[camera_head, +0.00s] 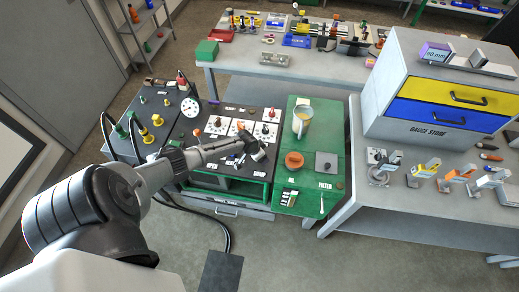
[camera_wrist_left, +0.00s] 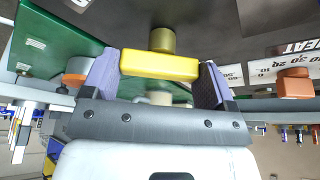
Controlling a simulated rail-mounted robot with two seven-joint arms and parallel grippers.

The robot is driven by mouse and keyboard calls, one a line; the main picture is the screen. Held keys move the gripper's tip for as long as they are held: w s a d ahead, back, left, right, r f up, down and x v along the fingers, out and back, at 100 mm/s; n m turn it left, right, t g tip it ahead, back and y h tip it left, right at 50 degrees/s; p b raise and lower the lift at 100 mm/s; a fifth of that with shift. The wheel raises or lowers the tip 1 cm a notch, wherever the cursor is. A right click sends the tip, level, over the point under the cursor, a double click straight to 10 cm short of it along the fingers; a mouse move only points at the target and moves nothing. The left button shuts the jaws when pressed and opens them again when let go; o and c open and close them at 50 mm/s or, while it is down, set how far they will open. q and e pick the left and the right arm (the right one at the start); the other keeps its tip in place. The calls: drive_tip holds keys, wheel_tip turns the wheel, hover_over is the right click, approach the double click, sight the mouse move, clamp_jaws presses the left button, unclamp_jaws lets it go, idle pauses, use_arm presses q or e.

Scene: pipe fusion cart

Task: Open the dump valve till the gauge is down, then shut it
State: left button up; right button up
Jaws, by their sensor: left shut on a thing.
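My left gripper (camera_head: 256,150) reaches over the front right part of the dark control panel in the head view. In the left wrist view its two fingers (camera_wrist_left: 160,72) are shut on a yellow bar handle (camera_wrist_left: 160,66), one finger at each end. The handle joins a brass stem (camera_wrist_left: 162,39) on the dark panel; I take it to be the dump valve. In the head view my gripper hides the handle. A round white dial with dark marks (camera_head: 190,108) stands at the panel's back left, too small to read. My right gripper is not in view.
Knobs on white scales, one orange-red (camera_head: 217,122), sit behind my gripper; an orange knob shows in the wrist view (camera_wrist_left: 294,86). To the right, a green board (camera_head: 300,205) holds a jug (camera_head: 302,122) and an orange disc (camera_head: 294,160). Yellow fittings (camera_head: 157,120) stand left.

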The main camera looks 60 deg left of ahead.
use_arm(q)
drive_tip(key=n+p, duration=0.1)
drive_tip(key=n+y+p, duration=0.1)
drive_tip(key=n, duration=0.1)
drive_tip(key=n+p, duration=0.1)
drive_tip(key=shift+d+r+n+g+y+p, duration=0.2)
drive_tip(key=shift+d+n+g+y+p, duration=0.1)
drive_tip(key=shift+p, duration=0.1)
drive_tip(key=shift+w+n+g+y+p, duration=0.1)
drive_tip(key=shift+n+g+y+p, duration=0.35)
drive_tip(key=shift+n, duration=0.65)
drive_tip(key=shift+f+n+y+p, duration=0.15)
drive_tip(key=shift+n+y+p, duration=0.2)
drive_tip(key=shift+n, duration=0.75)
drive_tip(key=o, duration=0.8)
